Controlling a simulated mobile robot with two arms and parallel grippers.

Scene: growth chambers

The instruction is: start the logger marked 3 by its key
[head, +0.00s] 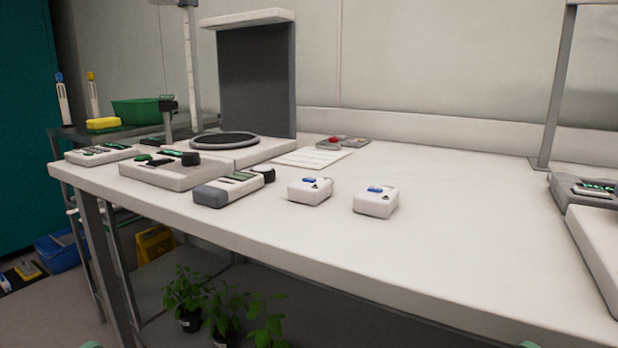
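Two small white boxes that look like loggers stand on the white bench (450,231). The left box (308,193) has a blue patch and a small dark part on top. The right box (375,204) looks much the same and stands a little nearer the front edge. I cannot read a number on either box, so I cannot tell which is marked 3. Only small pale green bits show at the bottom edge of the head view, at left and right. No gripper fingers can be made out there.
A grey-white handheld meter (229,189) with a black knob lies left of the boxes. Further left are a device with a dark round plate (224,141) and a keypad unit (101,154). A white sheet (311,158) lies behind. The bench right of the boxes is clear up to another instrument (588,192).

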